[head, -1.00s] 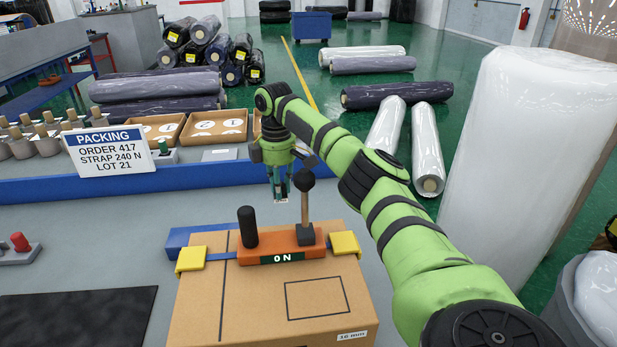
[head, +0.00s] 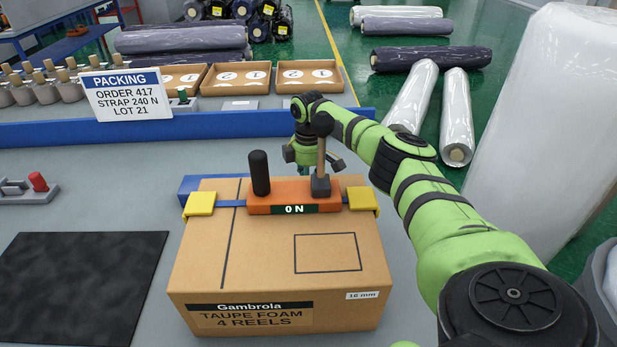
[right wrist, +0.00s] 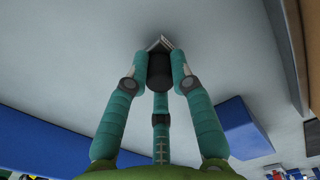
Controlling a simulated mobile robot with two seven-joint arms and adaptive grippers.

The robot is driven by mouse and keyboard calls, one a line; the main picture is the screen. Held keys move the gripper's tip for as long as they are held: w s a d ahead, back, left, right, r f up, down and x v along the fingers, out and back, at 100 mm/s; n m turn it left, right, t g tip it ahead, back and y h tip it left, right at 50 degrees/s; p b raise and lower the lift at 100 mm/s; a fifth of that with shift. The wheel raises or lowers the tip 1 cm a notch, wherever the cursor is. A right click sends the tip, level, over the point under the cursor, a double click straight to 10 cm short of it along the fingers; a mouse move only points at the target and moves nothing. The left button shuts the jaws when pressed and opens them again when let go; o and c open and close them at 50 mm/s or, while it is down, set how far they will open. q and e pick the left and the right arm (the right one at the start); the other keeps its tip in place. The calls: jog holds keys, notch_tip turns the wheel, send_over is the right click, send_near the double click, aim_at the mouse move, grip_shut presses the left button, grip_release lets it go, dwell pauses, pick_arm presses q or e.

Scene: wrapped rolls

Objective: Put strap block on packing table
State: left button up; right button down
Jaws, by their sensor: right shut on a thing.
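My right gripper (right wrist: 158,65) is shut on a dark round piece with a pale grey, flat-edged end (right wrist: 160,43), which seems to be the strap block. In the head view my right gripper (head: 308,168) is behind the cardboard box, its fingertips and load hidden by the box and the orange tool. The packing table (head: 95,180) is the grey top with a raised blue back edge. In the right wrist view the held piece is close to a grey surface; I cannot tell whether it touches. My left gripper is not in view.
The cardboard box (head: 275,265) carries an orange strap tool (head: 282,195) with upright handles and a "0 N" readout. A blue block (head: 200,185) is behind it. A black mat (head: 75,285) and a red-knobbed part (head: 38,183) are at left. Trays (head: 235,79) stand beyond the edge.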

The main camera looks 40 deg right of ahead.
jog(key=shift+w+f, duration=0.1)
jog(key=shift+f, duration=0.45)
jog(key=c, duration=1.1)
grip_release()
jog(key=shift+f, duration=0.1)
jog(key=shift+o, duration=0.2)
notch_tip(320, 180, up, 12)
jog(key=b, duration=0.1)
jog(key=shift+r, duration=0.2)
